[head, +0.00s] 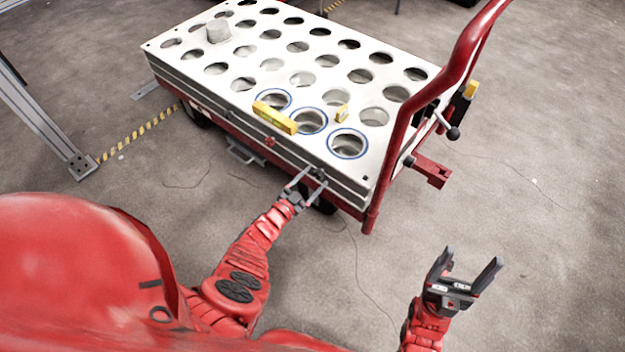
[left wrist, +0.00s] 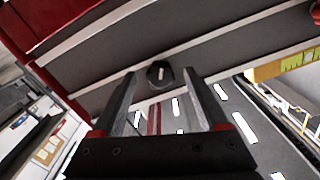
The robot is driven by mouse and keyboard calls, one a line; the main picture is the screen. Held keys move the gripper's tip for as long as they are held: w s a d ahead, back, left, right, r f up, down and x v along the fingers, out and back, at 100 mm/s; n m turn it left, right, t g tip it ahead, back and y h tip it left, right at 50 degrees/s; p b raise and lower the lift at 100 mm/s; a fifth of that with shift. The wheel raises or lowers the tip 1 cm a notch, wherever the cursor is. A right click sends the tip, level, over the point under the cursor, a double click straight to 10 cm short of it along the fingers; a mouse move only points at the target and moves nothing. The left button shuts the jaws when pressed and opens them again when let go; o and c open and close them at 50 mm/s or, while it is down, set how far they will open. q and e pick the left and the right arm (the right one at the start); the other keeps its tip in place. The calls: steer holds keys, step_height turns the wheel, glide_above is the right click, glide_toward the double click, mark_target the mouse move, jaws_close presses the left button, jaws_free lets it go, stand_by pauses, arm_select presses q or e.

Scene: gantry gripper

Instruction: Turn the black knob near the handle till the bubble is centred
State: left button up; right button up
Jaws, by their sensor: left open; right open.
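A black knob (head: 318,173) sits on the side of the white-topped cart, near the corner by the red handle. In the left wrist view the knob (left wrist: 160,74) shows a white mark. My left gripper (head: 311,181) is open at the knob; its fingertips lie on either side of it in the picture, and I cannot tell whether they touch it. A yellow spirit level (head: 274,117) lies near the front edge of the cart top; its bubble is too small to read. My right gripper (head: 474,257) is open and empty, over the floor at right.
The red handle (head: 400,130) rises at right, beside a black ball-ended lever (head: 453,133). Floor at right is clear.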

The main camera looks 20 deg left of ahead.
arm_select(q)
steer(key=shift+s+a, duration=0.1)
steer(key=shift+s, duration=0.2)
steer(key=p+v, duration=0.4)
steer(key=v, duration=1.2)
steer(key=shift+s, duration=0.35)
steer(key=shift+a, duration=0.1)
